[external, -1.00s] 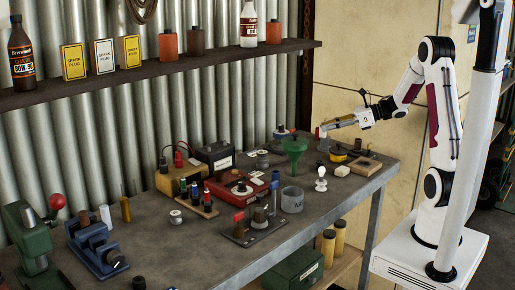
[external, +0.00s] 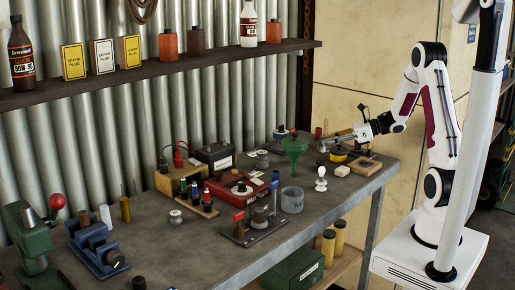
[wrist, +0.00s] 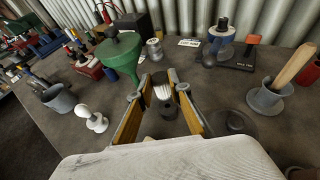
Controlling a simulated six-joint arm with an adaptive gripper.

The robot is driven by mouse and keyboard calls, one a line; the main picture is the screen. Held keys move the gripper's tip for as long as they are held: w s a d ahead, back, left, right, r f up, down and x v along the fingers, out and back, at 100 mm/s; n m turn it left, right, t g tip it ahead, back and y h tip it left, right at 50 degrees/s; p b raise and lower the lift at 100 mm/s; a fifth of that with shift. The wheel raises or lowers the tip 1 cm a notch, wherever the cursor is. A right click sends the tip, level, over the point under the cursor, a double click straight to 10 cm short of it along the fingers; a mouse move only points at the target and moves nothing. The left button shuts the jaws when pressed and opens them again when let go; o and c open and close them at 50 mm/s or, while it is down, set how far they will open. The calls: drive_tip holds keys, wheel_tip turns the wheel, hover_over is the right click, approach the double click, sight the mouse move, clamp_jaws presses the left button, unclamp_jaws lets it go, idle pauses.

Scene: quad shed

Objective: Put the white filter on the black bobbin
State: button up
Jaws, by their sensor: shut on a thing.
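My gripper (wrist: 163,84) has its two tan fingers closed in around a small piece with a white streaked face, which looks like the white filter (wrist: 162,92). A dark rounded part shows just below the white face; I cannot tell whether it belongs to the filter or is another thing. In the external view my gripper (external: 334,141) is low over the far right of the bench, right of the green funnel. A dark knob on a dark round base, possibly the black bobbin (wrist: 234,121), stands right of the fingers, apart from them.
The green funnel (wrist: 118,54) and a white knobbed piece (wrist: 91,117) stand left of my gripper. A grey cup (wrist: 267,97) with a wooden handle is at right.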

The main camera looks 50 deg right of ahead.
drive_tip(key=shift+f, duration=1.75)
drive_tip(key=shift+f, duration=0.15)
drive_tip(key=o, duration=0.8)
drive_tip(key=shift+s+d+r, duration=0.1)
drive_tip(key=shift+r, duration=0.15)
drive_tip(key=shift+v, duration=5.85)
